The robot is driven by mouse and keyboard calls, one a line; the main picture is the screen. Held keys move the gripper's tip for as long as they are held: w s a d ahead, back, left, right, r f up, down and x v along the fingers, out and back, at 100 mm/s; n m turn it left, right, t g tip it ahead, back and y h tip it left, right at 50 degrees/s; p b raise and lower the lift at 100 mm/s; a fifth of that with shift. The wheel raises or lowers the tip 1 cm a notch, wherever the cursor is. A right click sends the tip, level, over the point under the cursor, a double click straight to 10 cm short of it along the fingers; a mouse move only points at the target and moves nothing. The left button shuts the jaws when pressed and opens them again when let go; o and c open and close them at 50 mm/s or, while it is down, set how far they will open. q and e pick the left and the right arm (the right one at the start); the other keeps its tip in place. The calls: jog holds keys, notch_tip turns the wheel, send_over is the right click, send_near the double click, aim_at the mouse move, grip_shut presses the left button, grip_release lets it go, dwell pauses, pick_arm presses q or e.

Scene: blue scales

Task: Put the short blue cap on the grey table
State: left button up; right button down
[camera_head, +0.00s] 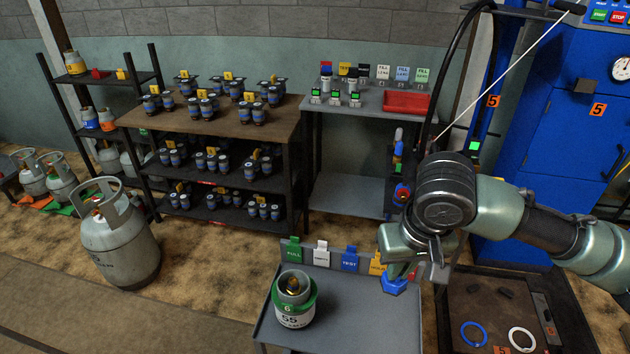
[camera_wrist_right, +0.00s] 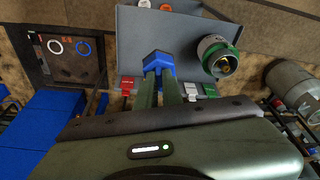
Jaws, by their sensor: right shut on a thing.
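The short blue cap (camera_head: 394,286) is held at the tips of my right gripper (camera_head: 403,268). It also shows between the fingers in the right wrist view (camera_wrist_right: 158,63). My right gripper is shut on it above the right part of the grey table (camera_head: 350,322). In the right wrist view the grey table (camera_wrist_right: 180,25) lies beyond the cap. From these views I cannot tell how large the gap between the cap and the tabletop is. My left gripper is not in view.
A small gas cylinder with a green collar (camera_head: 294,300) stands on the table's left part. Coloured label cards (camera_head: 321,253) line its back edge. A dark board with blue and white rings (camera_head: 473,333) is to the right.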

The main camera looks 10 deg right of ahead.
jog(key=w+d+f+m, duration=0.2)
jog(key=w+d+f, duration=0.1)
jog(key=f, duration=0.4)
jog(key=w+d+f+m, duration=0.2)
jog(key=w+d+f, duration=0.1)
jog(key=f, duration=0.4)
jog(key=shift+h, duration=0.4)
jog(key=shift+d+f+b, duration=0.1)
jog(key=shift+f+b, duration=1.4)
jog(key=shift+f, duration=8.35)
jog(key=shift+f, duration=0.15)
jog(key=c, duration=1.6)
grip_release()
jog(key=shift+o, duration=0.2)
